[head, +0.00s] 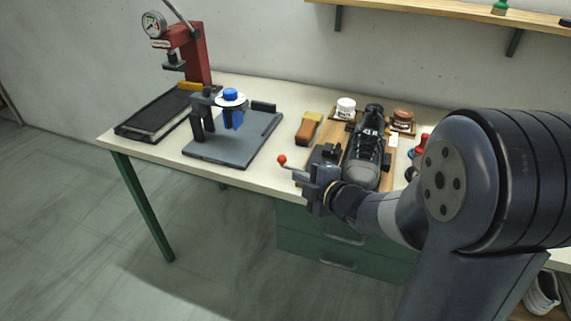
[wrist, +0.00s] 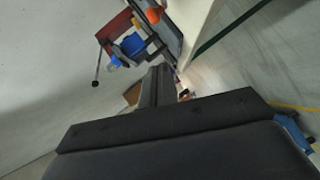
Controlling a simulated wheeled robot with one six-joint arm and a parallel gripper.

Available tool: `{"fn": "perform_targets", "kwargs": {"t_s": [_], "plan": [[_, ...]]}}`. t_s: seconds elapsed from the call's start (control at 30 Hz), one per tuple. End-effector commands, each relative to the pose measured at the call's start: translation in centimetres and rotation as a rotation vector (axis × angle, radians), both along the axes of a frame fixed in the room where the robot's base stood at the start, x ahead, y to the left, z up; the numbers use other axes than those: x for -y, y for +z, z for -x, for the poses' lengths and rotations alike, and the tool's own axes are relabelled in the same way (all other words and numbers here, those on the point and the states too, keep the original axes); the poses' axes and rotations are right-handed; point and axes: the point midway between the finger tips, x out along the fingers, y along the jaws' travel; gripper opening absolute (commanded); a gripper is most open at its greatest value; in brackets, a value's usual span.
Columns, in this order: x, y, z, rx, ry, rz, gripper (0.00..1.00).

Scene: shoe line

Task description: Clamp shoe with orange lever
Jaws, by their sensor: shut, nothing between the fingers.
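A black shoe (head: 364,150) lies on a wooden board fixture (head: 388,172) on the workbench, its toe toward me, between dark clamp blocks. The lever's orange ball knob (head: 282,159) stands out to the left of the fixture at the bench's front edge. My gripper (head: 312,185) is just right of and below the knob, in front of the fixture's left side. It is shut and looks empty. In the wrist view the orange knob (wrist: 153,15) shows near the top; whether the fingers touch the lever cannot be told. My arm hides part of the bench at the right.
A brush (head: 308,128), a white jar (head: 346,107) and a brown jar (head: 403,118) stand around the fixture. A grey plate with a blue-knobbed device (head: 232,98) and a red press (head: 195,55) stand to the left. Free floor lies in front of the bench.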

Motion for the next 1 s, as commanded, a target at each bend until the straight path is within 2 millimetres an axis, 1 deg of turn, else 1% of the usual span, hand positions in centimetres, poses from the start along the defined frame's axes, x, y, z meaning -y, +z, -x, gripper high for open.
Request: {"fn": "perform_targets", "kwargs": {"t_s": [0.03,0.4,0.5,0.7,0.83,1.0], "plan": [[-0.7,-0.4,-0.7,-0.003,0.004,-0.001,0.0],[-4.7,-2.3,-6.1,-0.003,0.002,0.0,0.0],[-4.2,-2.7,-7.3,-0.002,-0.002,0.001,0.0],[-3.9,-3.5,-9.0,-0.001,0.0,-0.001,0.0],[-3.8,-3.8,-9.5,-0.001,0.0,-0.001,0.0],[-3.7,-3.8,-9.6,-0.001,0.0,-0.001,0.0]]}}
